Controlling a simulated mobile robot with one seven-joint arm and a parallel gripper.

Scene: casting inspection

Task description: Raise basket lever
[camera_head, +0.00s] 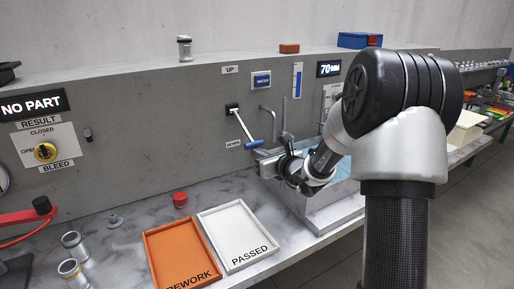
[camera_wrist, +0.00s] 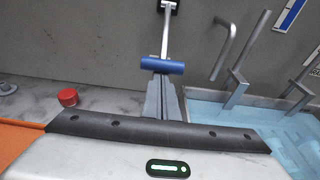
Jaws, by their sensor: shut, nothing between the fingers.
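The basket lever (camera_head: 242,128) is a metal rod hinged on the grey wall panel, with a blue cross handle at its lower end. It slants down towards the DOWN label (camera_head: 233,144); the UP label (camera_head: 230,70) is above. In the wrist view the blue handle (camera_wrist: 162,66) lies across, just beyond my fingertips. My gripper (camera_head: 262,160) is shut and empty. Its fingers (camera_wrist: 160,98) are together just below the handle in the wrist view; whether they touch it I cannot tell.
A water tank (camera_head: 335,213) with blue water and bent metal rods is beside my gripper. An orange REWORK tray (camera_head: 153,250), a white PASSED tray (camera_head: 206,222) and a red cap (camera_head: 180,199) are on the marble bench. Metal castings (camera_head: 73,245) stand at the left.

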